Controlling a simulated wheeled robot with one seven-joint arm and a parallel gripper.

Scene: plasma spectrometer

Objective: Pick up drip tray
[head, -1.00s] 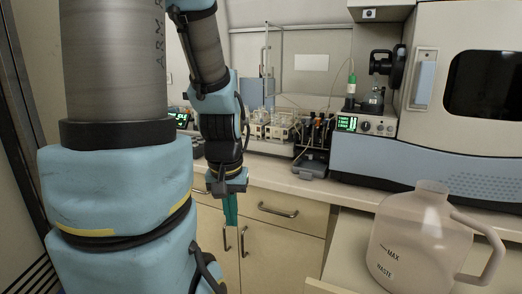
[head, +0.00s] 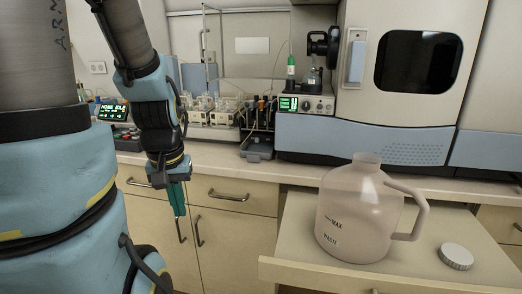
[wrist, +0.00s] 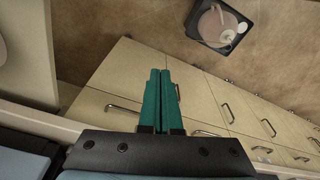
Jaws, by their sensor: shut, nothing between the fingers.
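My gripper (head: 180,212) hangs pointing down in front of the cabinet fronts, below the counter edge, in the head view. Its two teal fingers (wrist: 159,76) lie together with nothing between them in the wrist view. A dark square tray (wrist: 209,43) shows at the top right of the wrist view, apparently on the brown floor, with a pinkish round vessel in it. In the head view a small grey tray-like piece (head: 257,151) sits on the counter in front of the pump unit. I cannot tell which is the drip tray. My gripper is apart from both.
A translucent waste jug (head: 362,215) stands on a pulled-out shelf (head: 290,240) with a white cap (head: 456,256) beside it. The large instrument (head: 400,125) fills the right of the counter. Cabinet handles (head: 228,195) stick out near my gripper.

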